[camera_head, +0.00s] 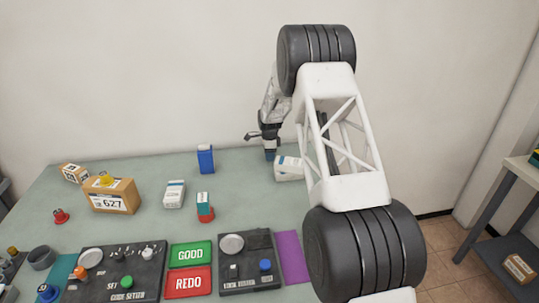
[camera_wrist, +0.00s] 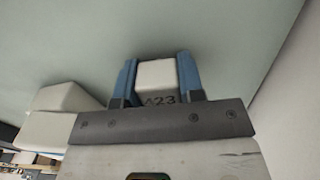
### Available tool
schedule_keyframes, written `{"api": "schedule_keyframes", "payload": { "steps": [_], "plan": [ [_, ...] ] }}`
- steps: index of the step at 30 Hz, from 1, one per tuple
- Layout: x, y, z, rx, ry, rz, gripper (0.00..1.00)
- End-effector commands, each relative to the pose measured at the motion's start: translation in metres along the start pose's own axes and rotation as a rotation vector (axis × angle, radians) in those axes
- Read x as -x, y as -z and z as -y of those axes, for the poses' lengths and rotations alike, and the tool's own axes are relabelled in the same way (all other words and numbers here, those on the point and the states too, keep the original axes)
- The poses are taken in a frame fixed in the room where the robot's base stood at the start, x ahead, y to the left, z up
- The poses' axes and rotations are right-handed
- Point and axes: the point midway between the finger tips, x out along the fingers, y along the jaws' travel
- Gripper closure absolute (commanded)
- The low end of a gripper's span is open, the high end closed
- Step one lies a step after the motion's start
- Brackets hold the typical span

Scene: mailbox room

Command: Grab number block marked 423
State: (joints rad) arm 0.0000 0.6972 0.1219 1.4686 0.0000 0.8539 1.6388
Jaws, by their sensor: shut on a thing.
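The white number block marked 423 (camera_wrist: 157,74) sits between the two blue fingers of my gripper (camera_wrist: 157,78) in the wrist view. The fingers are shut on its sides and the digits face the camera. In the head view my gripper (camera_head: 270,154) is low over the far part of the table, near the wall. The block cannot be made out there.
A white box (camera_head: 288,168) lies close to the right of my gripper. On the table (camera_head: 130,235) stand a blue box (camera_head: 205,159), another white box (camera_head: 174,193), a red-based block (camera_head: 205,208) and a cardboard box marked 627 (camera_head: 112,198). Control panels (camera_head: 122,272) fill the front.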

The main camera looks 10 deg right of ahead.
Motion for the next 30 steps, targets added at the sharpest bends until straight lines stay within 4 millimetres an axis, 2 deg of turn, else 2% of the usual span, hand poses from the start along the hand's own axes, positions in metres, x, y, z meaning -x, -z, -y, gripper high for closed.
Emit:
{"api": "schedule_keyframes", "payload": {
  "steps": [11,30],
  "plan": [
    [0.009,0.000,0.000,0.000,0.001,0.000,0.87],
    [0.091,0.000,0.000,0.000,0.001,0.000,0.87]
  ]
}}
